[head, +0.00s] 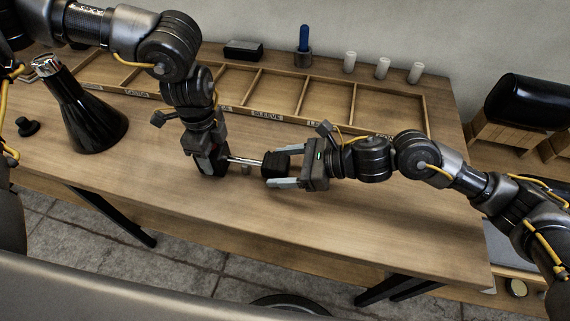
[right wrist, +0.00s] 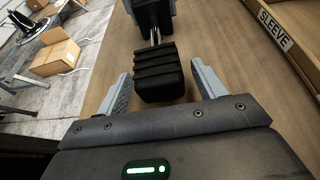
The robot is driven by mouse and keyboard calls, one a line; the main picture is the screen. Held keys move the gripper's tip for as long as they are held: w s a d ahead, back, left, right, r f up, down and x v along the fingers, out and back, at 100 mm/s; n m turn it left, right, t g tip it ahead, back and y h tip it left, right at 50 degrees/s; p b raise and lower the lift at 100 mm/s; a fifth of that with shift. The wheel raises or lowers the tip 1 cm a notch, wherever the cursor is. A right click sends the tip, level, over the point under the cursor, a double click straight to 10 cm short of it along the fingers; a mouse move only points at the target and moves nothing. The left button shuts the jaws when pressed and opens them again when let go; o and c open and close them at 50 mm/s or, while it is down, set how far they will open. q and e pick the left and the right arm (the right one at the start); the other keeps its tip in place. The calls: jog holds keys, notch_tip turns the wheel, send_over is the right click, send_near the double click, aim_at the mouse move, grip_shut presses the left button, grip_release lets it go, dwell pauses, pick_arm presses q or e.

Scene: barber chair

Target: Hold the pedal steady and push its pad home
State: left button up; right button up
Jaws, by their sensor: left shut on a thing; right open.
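The pedal is a metal rod (head: 243,161) with a black ribbed rubber pad (head: 275,164) on its right end, low over the wooden bench. My left gripper (head: 213,163) points down and is shut on the pedal near the rod's left end; its fingers hide that end. My right gripper (head: 284,170) points left and is open, with a finger on each side of the pad. In the right wrist view the ribbed pad (right wrist: 158,74) sits between the open fingertips, with a gap on both sides. The rod (right wrist: 155,37) enters the pad's far side.
A wooden divided tray (head: 340,104) with labels lies along the back of the bench (head: 170,195). A black cone-shaped bottle (head: 85,115) stands at left. White cylinders (head: 382,68) and a blue-topped item (head: 304,42) stand behind the tray. The bench front is clear.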

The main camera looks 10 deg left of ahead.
jog(key=v, duration=1.2)
pick_arm(q)
jog(key=o, duration=1.5)
